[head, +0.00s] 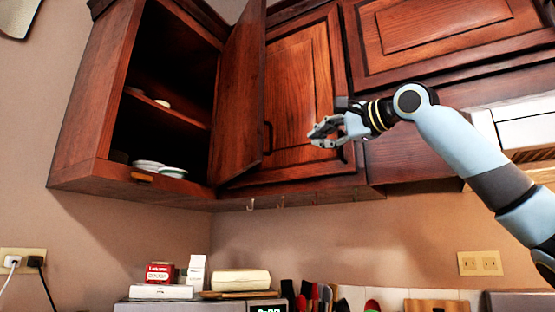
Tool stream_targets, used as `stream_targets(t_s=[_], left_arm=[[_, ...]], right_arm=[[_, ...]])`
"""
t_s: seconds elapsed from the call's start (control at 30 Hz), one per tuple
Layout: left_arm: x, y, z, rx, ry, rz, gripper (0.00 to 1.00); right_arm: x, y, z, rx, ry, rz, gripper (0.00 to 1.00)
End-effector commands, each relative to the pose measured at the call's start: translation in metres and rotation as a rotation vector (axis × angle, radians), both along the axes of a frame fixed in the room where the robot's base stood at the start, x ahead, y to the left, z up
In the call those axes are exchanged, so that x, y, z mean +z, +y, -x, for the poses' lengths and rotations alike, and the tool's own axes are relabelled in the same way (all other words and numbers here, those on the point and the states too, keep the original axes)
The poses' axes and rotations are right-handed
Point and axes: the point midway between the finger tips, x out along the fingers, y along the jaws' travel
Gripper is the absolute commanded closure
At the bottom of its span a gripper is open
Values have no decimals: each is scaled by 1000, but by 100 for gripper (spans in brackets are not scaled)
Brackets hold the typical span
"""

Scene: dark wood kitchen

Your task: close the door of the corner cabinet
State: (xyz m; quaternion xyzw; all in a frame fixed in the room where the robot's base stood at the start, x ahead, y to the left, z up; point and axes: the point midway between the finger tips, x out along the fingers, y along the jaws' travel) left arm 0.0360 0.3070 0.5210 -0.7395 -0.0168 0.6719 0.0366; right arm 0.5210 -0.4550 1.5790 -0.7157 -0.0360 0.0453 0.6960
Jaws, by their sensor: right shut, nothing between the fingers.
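The corner cabinet (170,125) hangs at the upper left, in dark red-brown wood. Its door (238,95) stands open, swung out to the right, with a dark handle (268,138) near its right edge. Inside are a shelf (165,113) with a small pale item and a few dishes (160,168) on the cabinet floor. My right gripper (318,135) is shut and empty, to the right of the open door, in front of the neighbouring shut cabinet door (297,85). It appears apart from the open door's handle. My left gripper is out of view.
More wall cabinets (440,30) hang at the upper right, behind my right arm. Small hooks hang under the cabinets. The wall between is clear.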

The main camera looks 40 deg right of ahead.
Motion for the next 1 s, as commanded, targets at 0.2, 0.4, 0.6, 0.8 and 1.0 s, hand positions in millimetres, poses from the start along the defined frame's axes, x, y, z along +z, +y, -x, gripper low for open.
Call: stream_targets(t_s=[0.2, 0.4, 0.6, 0.8, 1.0], left_arm=[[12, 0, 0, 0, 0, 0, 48], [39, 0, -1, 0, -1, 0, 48], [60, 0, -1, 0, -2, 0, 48], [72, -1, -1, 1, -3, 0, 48], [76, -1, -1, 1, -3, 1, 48]], right_arm=[[15, 1, -7, 6, -14, -37, 100], [17, 6, -47, 8, -13, -38, 100], [16, 11, -89, 5, -12, -37, 100], [13, 37, -97, 5, -14, -29, 100], [11, 49, -98, 2, -13, -28, 100]])
